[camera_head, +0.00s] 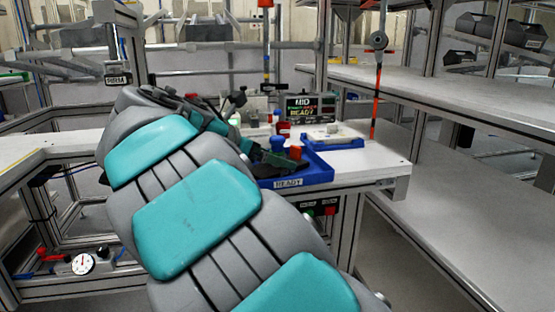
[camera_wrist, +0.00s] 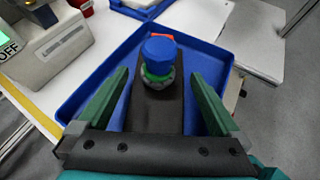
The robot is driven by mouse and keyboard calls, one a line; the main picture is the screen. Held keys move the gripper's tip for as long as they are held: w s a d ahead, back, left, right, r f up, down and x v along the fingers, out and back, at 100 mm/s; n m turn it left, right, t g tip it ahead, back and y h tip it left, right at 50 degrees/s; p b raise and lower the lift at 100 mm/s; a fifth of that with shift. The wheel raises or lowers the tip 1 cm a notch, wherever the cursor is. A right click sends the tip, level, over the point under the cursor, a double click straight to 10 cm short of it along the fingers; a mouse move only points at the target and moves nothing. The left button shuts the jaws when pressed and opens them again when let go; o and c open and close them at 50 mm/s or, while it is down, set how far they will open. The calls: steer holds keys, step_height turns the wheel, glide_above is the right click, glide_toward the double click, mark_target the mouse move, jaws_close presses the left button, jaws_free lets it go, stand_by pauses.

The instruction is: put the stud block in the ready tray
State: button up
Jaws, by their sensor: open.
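The ready tray is a blue, low-walled tray (camera_head: 322,176) with a READY label on its front, at the right end of the white bench. It also fills the middle of the wrist view (camera_wrist: 84,92). A dark block with a green-ringed, blue-capped stud, apparently the stud block (camera_wrist: 158,104), shows within the tray's outline. Its blue cap (camera_head: 278,143) shows in the head view. My gripper (camera_wrist: 156,76) is open, with a green finger on each side of the block and visible gaps between. The block's underside is hidden, so I cannot tell whether it rests on the tray floor.
A red-orange piece (camera_head: 295,152) shows just beyond the blue cap. A pale fixture (camera_head: 330,133) stands behind the tray, and a MID READY display (camera_head: 309,108) is farther back. A grey box marked OFF (camera_wrist: 45,45) is left of the tray. Long shelves (camera_head: 460,110) run along the right.

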steer(key=v, duration=0.9)
steer(key=shift+s+a+r+p, duration=0.15)
steer(key=shift+s+a+p, duration=0.05)
steer(key=shift+a+p, duration=0.15)
